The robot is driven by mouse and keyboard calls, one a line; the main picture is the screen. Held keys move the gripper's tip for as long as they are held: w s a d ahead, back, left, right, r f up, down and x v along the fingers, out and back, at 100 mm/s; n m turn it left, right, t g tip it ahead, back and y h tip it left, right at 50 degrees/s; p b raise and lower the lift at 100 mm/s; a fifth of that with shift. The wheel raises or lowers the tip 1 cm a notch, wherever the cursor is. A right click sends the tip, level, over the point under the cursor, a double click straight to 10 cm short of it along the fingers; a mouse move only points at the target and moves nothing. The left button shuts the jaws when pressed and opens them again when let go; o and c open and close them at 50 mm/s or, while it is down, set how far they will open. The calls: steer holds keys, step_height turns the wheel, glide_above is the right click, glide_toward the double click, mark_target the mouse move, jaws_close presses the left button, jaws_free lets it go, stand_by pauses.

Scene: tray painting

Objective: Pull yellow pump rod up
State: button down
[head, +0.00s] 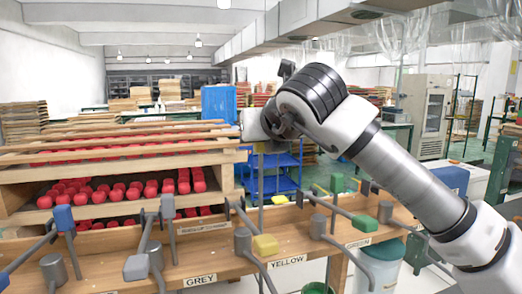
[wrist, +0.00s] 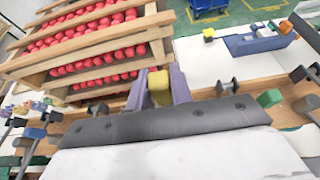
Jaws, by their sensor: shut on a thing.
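In the wrist view, a yellow block (wrist: 159,88) sits between the two fingers of my gripper (wrist: 160,86), which is shut on it. In the head view, my gripper (head: 262,145) is above the bench, with a bit of yellow showing just under it. A thin grey upright rod (head: 261,185) runs below that point toward the bench. A second yellow block (head: 265,245) is lower, just above the YELLOW label (head: 288,261). My gripper hides most of the held block in the head view, so its join to the rod is unclear.
Other pumps line the wooden bench (head: 230,272), with blue knobs (head: 63,217), a grey knob (head: 137,267) and a green knob (head: 364,223). A wooden rack (head: 232,172) of red pieces stands at the left. A blue trolley (head: 284,172) is behind.

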steer(key=shift+r, duration=0.3)
steer(key=c, duration=1.4)
jaws_free()
steer(key=shift+c, duration=0.2)
steer(key=shift+o, duration=1)
steer(key=shift+f, duration=0.1)
steer(key=b+v, duration=0.3)
steer(key=v, duration=1.1)
steer(key=shift+f, duration=0.1)
